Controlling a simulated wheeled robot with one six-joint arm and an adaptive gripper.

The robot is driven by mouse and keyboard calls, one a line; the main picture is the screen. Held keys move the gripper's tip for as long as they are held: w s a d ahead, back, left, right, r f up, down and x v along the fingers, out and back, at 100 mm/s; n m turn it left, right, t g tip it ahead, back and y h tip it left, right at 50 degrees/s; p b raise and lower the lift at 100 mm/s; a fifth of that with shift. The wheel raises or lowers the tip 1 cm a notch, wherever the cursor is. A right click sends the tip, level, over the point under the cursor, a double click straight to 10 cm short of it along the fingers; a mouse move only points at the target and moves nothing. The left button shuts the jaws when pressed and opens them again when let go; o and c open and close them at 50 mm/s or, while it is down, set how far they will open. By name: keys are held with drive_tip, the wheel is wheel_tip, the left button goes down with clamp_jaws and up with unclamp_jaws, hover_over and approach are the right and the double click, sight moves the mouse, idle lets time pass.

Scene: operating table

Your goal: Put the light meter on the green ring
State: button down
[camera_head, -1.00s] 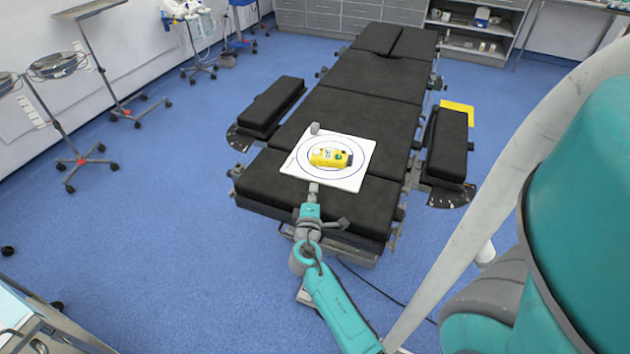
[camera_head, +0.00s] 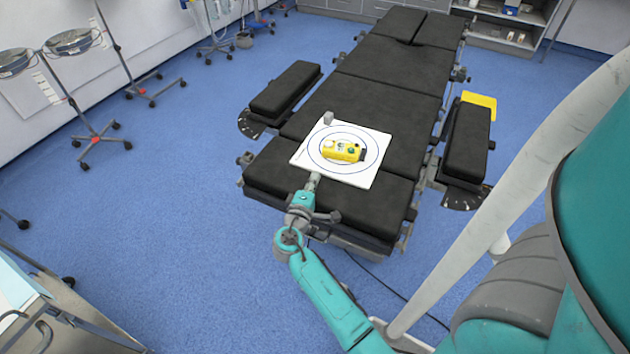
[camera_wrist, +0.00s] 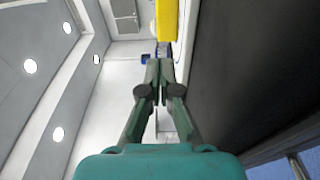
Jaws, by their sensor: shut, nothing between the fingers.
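My gripper (camera_head: 316,178) is at the board's front edge, just in front of the meter. In the wrist view, its fingertips (camera_wrist: 158,72) are together with nothing between them. The yellow meter (camera_wrist: 167,18) shows ahead, beyond the tips.
A small grey object (camera_head: 328,117) stands at the board's back left corner. The board lies on the black padded operating table (camera_head: 387,99), with armrest pads on both sides. A yellow sheet (camera_head: 480,100) lies by the right pad. The blue floor (camera_head: 190,220) to the left is open.

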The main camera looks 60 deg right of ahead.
sight(339, 155)
drive_tip(key=x, duration=0.6)
drive_tip(key=shift+d, duration=0.35)
drive_tip(key=shift+s+d, duration=0.7)
drive_tip(key=shift+d, duration=0.2)
drive_tip(key=shift+s+d, duration=0.35)
drive_tip(key=shift+d, duration=0.25)
drive_tip(key=shift+s+d, duration=0.3)
drive_tip(key=shift+d, duration=0.2)
drive_tip(key=shift+s+d, duration=0.3)
drive_tip(key=shift+d, duration=0.25)
